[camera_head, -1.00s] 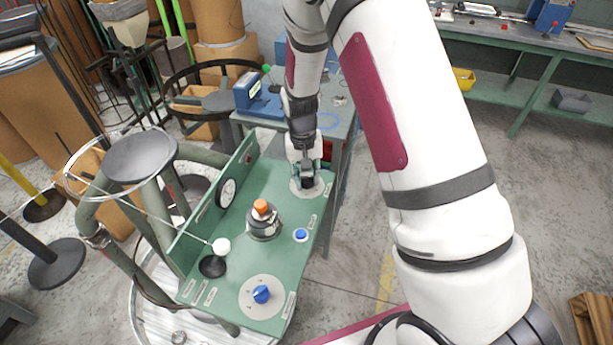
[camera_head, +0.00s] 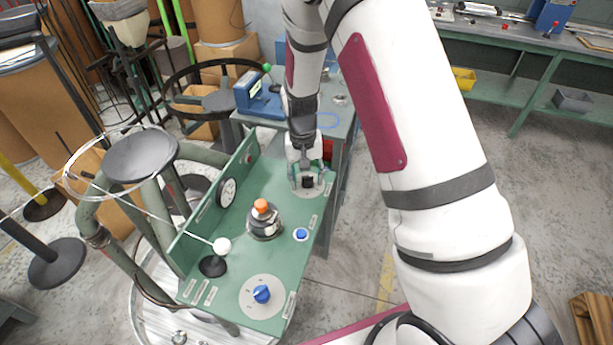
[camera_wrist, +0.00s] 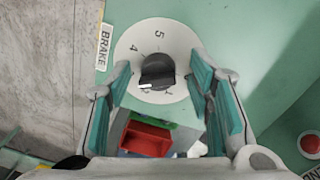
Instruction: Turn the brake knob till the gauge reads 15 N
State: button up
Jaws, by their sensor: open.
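The brake knob (camera_wrist: 157,72) is dark grey with a white pointer mark. It sits on a pale round dial plate (camera_wrist: 180,36) with numbers, beside a BRAKE label (camera_wrist: 104,47) in the wrist view. My gripper (camera_wrist: 165,88) is open, with one teal finger pad on each side of the knob; I cannot tell whether they touch it. In the head view my gripper (camera_head: 307,182) is over the far right end of the green panel and hides most of the knob. The gauge (camera_head: 228,192) is a white round dial on the upright back plate; its reading is too small to tell.
An orange-topped knob (camera_head: 261,207), a blue button (camera_head: 301,234), a blue knob (camera_head: 261,294) and a white-balled lever (camera_head: 222,246) stand on the green panel (camera_head: 282,180). A red bin (camera_wrist: 145,139) lies below the panel edge. A red button (camera_wrist: 310,144) is at lower right.

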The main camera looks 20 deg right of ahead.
aim_at(304, 177)
notch_tip(304, 177, up, 12)
jog(key=shift+a, duration=0.35)
jog(key=shift+w, duration=0.1)
dwell(0.4)
jog(key=s+r+n+t+y, duration=0.1)
jog(key=s+r, duration=0.5)
jog(key=r, duration=0.2)
jog(key=s+r+t, duration=0.2)
jog(key=s+r, duration=0.3)
jog(key=r, duration=0.3)
jog(key=s+r+n+t, duration=0.1)
jog(key=s+r, duration=0.1)
jog(key=s, duration=0.6)
jog(key=s+d+r+n+t, duration=0.1)
jog(key=s+r, duration=0.1)
jog(key=s, duration=0.6)
jog(key=shift+r, duration=0.2)
